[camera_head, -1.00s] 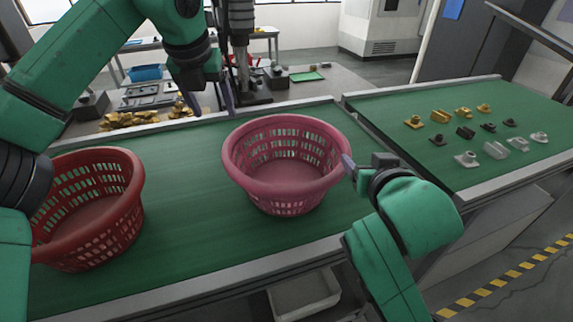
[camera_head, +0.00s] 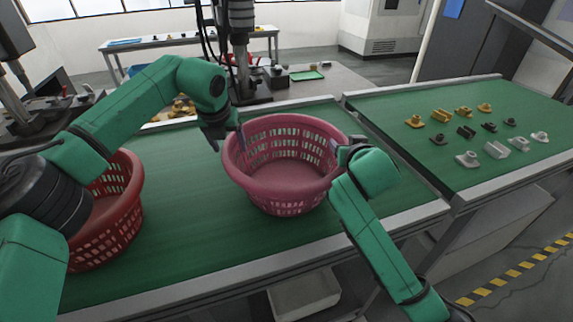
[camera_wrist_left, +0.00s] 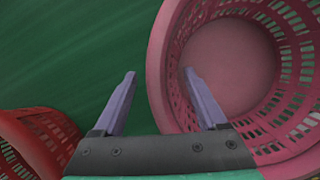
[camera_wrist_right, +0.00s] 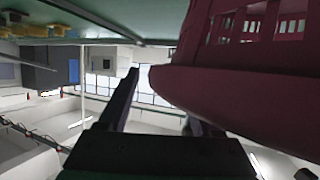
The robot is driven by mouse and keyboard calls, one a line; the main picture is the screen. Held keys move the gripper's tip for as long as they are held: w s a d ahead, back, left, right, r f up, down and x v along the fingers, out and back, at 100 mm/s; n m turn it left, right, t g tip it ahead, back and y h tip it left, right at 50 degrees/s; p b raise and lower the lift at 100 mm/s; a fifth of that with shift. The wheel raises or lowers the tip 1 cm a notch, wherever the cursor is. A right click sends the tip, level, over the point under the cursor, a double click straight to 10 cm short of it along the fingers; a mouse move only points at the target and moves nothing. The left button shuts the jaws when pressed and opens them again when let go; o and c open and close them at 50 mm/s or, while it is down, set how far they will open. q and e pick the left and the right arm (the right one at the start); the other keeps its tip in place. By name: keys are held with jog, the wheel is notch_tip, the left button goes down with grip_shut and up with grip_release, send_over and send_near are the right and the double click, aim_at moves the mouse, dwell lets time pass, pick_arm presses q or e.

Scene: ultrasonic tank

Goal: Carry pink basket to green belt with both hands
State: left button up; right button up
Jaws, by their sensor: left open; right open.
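The pink basket (camera_head: 287,182) stands upright and empty on the green belt (camera_head: 190,220) in the head view. My left gripper (camera_head: 238,135) is open at the basket's left rim. In the left wrist view its fingers (camera_wrist_left: 160,95) lie on either side of the pink basket's rim (camera_wrist_left: 158,75), one outside and one over the inside. My right gripper (camera_head: 338,150) is open at the right rim. In the right wrist view the pink basket (camera_wrist_right: 240,85) fills the upper right, with one finger outside it and the other mostly hidden behind its rim.
A red basket (camera_head: 112,215) stands on the belt to the left, partly behind my left arm. A second green belt (camera_head: 440,165) at the right holds several small gold, black and grey parts. A white bin (camera_head: 305,293) is below the front edge.

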pick_arm(q)
jog(key=c, duration=0.9)
pick_arm(e)
jog(key=c, duration=0.9)
pick_arm(q)
grip_shut()
pick_arm(e)
grip_shut()
